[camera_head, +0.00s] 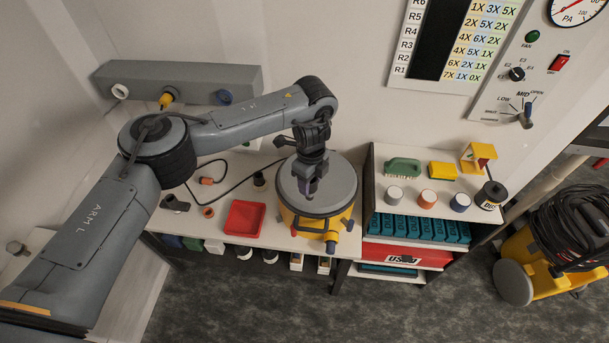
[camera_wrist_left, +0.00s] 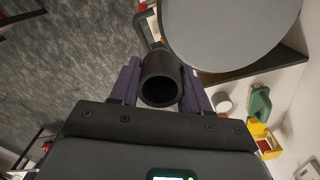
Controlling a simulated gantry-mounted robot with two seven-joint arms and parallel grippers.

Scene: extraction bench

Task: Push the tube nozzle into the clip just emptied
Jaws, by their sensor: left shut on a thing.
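My left gripper (camera_head: 309,190) points down over the grey lid (camera_head: 328,207) of the yellow canister (camera_head: 347,224). In the left wrist view, its purple fingers (camera_wrist_left: 165,85) are shut on a black hollow tube piece (camera_wrist_left: 160,68), which looks like the tube nozzle. Its round open end faces the camera. In the head view the held piece is mostly hidden by the gripper, and I cannot tell how far it is above the lid. The emptied clip cannot be made out in either view. My right gripper is not in view.
A red tray (camera_head: 244,218) and a dark grey fitting (camera_head: 174,203) lie left of the canister. A black cable (camera_head: 240,185) crosses the bench. A shelf unit (camera_head: 378,160) with a green brush (camera_head: 403,166) stands right. A grey wall box (camera_head: 195,78) with ports is behind.

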